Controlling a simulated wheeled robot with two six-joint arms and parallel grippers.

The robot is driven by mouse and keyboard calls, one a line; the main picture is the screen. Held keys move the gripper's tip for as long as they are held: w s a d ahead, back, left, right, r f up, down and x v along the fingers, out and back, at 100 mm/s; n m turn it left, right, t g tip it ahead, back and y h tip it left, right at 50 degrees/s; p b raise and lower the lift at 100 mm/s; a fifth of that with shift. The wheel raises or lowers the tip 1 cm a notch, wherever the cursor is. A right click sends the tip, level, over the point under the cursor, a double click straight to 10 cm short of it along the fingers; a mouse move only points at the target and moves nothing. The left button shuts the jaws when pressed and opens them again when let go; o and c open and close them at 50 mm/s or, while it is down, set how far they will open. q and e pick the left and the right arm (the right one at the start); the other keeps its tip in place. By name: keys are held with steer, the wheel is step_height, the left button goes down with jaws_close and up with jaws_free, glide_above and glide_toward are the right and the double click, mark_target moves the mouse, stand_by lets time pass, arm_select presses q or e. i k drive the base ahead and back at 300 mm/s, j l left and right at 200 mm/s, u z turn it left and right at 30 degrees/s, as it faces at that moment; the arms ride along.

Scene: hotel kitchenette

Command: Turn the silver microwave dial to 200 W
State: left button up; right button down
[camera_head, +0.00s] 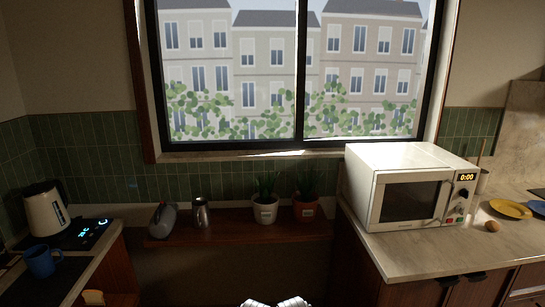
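A cream-white microwave (404,157) stands on the right counter with its door shut. Its control panel, right of the door, has a lit display (467,177) reading 0:00. A dial (463,193) sits below the display, with another small round control (460,209) under it. They are too small for me to tell their markings, their setting or which one is silver. Neither gripper is clearly visible. Only white parts of my own body show at the bottom middle edge, well away from the microwave.
The right counter (421,257) is bare in front of the microwave. A yellow plate (510,209) and a small brown round object (492,226) lie to its right. A low wooden shelf (240,230) holds two potted plants. A kettle (46,209) and blue mug (41,261) stand at left.

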mark_target(459, 209)
steer(key=z, duration=1.3)
steer(key=i+l+z, duration=0.75)
steer(key=i, duration=0.3)
